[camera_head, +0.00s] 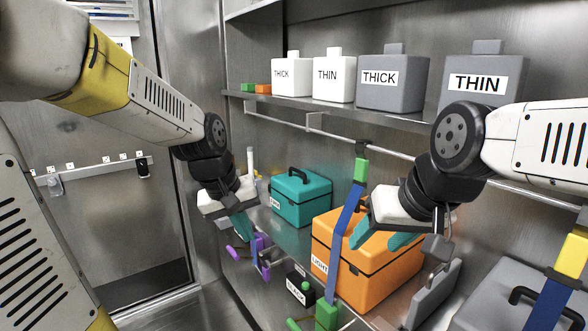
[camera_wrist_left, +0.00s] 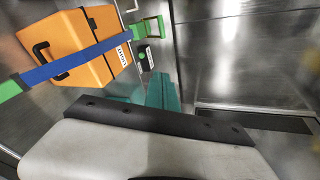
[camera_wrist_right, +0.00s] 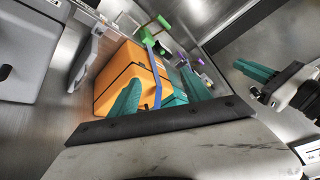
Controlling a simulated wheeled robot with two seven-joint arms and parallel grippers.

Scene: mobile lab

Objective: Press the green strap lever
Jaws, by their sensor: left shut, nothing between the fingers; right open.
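A blue strap (camera_head: 342,235) runs over the front of an orange case (camera_head: 360,276), with a green end piece (camera_head: 361,169) at the top and a green buckle (camera_head: 327,315) at the bottom. A green lever (camera_head: 293,325) juts left from the buckle, partly cut off by the picture edge. Buckle and lever also show in the left wrist view (camera_wrist_left: 149,28) and the right wrist view (camera_wrist_right: 155,33). My left gripper (camera_head: 245,228) is shut and empty, left of the orange case, apart from the lever. My right gripper (camera_head: 380,240) is open and empty in front of the case.
A teal case (camera_head: 300,198) stands behind, with a purple strap piece (camera_head: 262,262) in front. A small black box (camera_head: 300,287) sits left of the buckle. A grey case (camera_head: 500,300) with a yellow-ended strap (camera_head: 572,255) is at right. Jugs (camera_head: 392,82) fill the upper shelf.

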